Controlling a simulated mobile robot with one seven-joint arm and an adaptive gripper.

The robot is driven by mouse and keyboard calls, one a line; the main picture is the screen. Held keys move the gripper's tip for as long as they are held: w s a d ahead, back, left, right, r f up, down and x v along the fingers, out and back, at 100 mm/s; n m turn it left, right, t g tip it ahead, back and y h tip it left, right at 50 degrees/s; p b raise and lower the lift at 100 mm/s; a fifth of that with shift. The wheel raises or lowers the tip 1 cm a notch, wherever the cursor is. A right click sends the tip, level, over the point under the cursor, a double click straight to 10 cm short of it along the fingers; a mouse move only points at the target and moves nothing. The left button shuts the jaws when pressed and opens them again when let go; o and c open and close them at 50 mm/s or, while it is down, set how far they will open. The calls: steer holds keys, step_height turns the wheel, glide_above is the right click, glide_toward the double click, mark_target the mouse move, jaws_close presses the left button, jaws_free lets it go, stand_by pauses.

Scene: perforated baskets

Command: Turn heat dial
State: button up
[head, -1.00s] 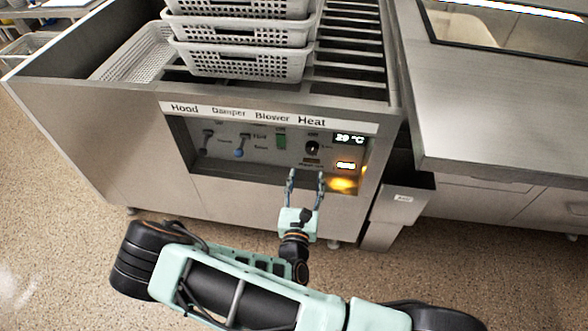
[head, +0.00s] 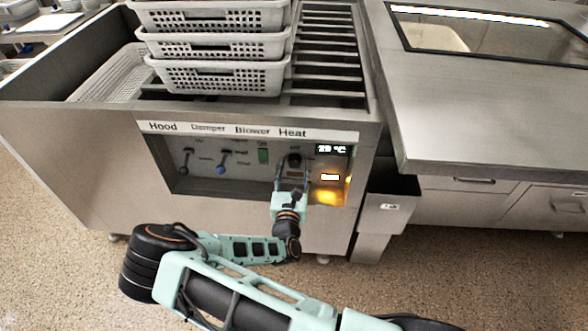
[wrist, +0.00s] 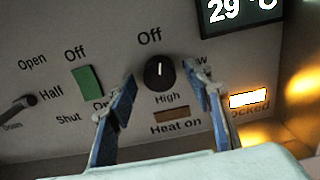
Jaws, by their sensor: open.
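The heat dial (wrist: 159,72) is a round black knob with a white pointer line, in the upper middle of the wrist view. The line points up toward "Off"; "High" is printed below it and a partly hidden word ending in "w" at its right. In the head view the dial (head: 295,160) sits under the "Heat" label. My gripper (wrist: 164,83) is open, one blue-padded finger at the lower left of the dial and one at its right. No contact shows. In the head view my gripper (head: 291,172) reaches up to the panel just below the dial.
The display (wrist: 240,12) reads 29 °C. A lit indicator (wrist: 250,98) glows beside "ocked"; the "Heat on" lamp (wrist: 171,115) is dark. A green blower switch (wrist: 88,84) and a damper lever (wrist: 18,110) are to the left. Stacked white baskets (head: 217,77) stand above the panel.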

steer(key=c, duration=1.1)
steer(key=shift+r+n+p, duration=0.3)
steer(key=shift+n+p, duration=0.3)
steer(key=shift+p, duration=0.6)
steer(key=shift+f+n+p, duration=0.3)
steer(key=shift+n+p, duration=0.55)
steer(key=shift+n, duration=0.25)
steer(key=o, duration=1.1)
steer(key=s, duration=1.2)
steer(key=shift+a, duration=0.15)
